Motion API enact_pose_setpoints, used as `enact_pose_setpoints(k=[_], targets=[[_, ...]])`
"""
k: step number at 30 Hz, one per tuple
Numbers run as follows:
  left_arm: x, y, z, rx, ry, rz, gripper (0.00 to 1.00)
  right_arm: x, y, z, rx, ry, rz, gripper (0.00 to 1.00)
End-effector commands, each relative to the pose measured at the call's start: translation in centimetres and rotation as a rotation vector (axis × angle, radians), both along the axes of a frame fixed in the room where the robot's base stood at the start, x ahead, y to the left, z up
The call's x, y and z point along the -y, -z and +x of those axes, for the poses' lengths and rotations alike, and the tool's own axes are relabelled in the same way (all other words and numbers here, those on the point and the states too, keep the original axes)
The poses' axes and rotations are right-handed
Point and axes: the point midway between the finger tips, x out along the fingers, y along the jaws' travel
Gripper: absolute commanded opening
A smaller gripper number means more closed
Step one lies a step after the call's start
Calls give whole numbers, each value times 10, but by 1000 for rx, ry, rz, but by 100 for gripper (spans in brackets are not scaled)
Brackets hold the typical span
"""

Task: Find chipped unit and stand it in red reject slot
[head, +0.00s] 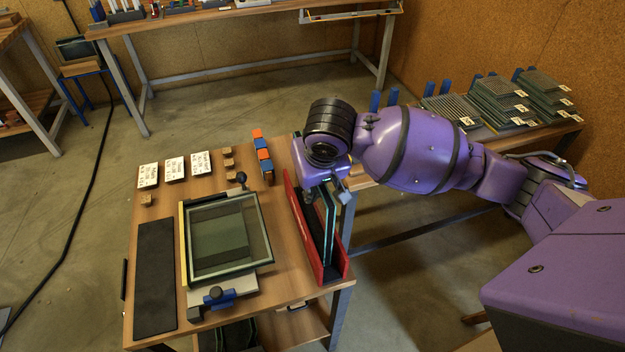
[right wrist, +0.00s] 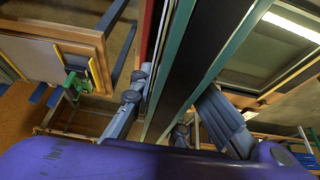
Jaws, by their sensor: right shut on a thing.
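A glass unit (head: 328,228) with dark, teal-edged sides stands about upright at the table's right edge, its lower part between the walls of the red reject slot (head: 305,245). My right gripper (head: 332,192) is shut on its upper part. In the right wrist view the unit (right wrist: 185,70) runs between the two grey fingers (right wrist: 178,112). I cannot tell whether its lower edge rests on the slot's floor, and no chip shows. Another glass unit (head: 220,235) lies on the tilting frame (head: 184,240) in the middle of the table. My left gripper is not in view.
A dark mat (head: 155,275) lies bare at the left. White label cards (head: 174,168), wooden blocks (head: 228,162) and an orange and blue stack (head: 263,155) stand at the back. More panes (head: 248,332) show below the tabletop. A second table holds grey stacks (head: 500,103).

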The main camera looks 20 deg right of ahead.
Motion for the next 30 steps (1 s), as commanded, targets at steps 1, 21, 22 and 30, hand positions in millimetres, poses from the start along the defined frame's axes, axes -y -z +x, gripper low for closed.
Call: enact_pose_setpoints(k=[1,21,22,30], targets=[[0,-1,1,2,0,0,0,-1,-3,2,8,-1,2,0],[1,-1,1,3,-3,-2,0,0,-2,-2,-1,0,0,37],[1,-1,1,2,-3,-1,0,0,-5,-3,0,0,0,37],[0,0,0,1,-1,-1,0,-1,-55,-22,6,-2,2,37]])
